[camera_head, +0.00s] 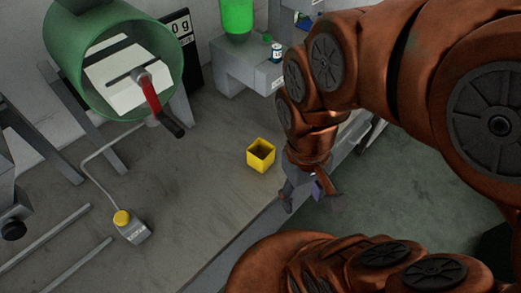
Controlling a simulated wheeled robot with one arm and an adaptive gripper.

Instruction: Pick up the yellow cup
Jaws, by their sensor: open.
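The yellow cup (260,156) is a small, square, open-topped box. It stands upright on the grey bench top, near the bench's right edge, and its inside looks dark. My gripper (307,203) hangs from my copper-coloured arm, to the right of the cup and apart from it. Its fingers are spread and seem to hold nothing. A small purple patch shows between the fingers; I cannot tell what it is.
A green drum (62,45) with a red-handled crank stands at the upper left. A yellow-button box (133,228) with a cable sits at the lower left. A grey machine (236,72) with a green container (237,17) is behind. The bench (200,200) around the cup is clear.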

